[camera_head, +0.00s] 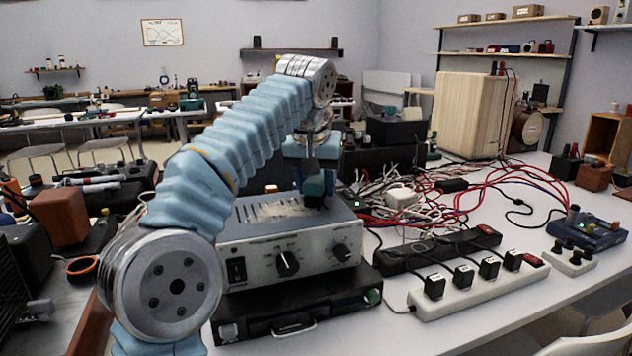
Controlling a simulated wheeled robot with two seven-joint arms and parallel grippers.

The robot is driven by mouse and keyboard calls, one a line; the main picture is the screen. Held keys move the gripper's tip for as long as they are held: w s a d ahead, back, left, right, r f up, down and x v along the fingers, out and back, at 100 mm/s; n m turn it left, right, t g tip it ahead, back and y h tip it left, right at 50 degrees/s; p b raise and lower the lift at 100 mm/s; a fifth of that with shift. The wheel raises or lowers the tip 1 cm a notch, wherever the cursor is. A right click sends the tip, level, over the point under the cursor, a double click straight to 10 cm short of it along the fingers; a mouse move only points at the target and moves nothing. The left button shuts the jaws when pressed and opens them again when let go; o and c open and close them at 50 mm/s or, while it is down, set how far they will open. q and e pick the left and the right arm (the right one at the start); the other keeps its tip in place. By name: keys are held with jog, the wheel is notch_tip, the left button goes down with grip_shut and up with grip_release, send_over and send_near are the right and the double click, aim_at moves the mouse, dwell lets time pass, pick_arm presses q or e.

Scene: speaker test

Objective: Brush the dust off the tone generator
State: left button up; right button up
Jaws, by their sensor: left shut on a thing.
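The tone generator (318,258) is a grey metal box with black knobs and a dark switch on its front. It sits on a flat black case (300,305). A pale, dusty-looking patch (270,211) lies on its top. My left arm reaches up from the lower left and bends down over the box. My left gripper (313,172) is shut on a small dark green brush (315,187), above the right rear of the top. I cannot tell whether the brush touches the top. My arm hides the box's left end. My right gripper is not in view.
A white power strip (478,290) with black plugs and a black strip (430,251) lie to the right. Tangled red and white cables (440,200) fill the table behind them. A blue device (588,232) stands at the right.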

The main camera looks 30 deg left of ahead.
pick_arm(q)
jog(key=shift+f, duration=0.3)
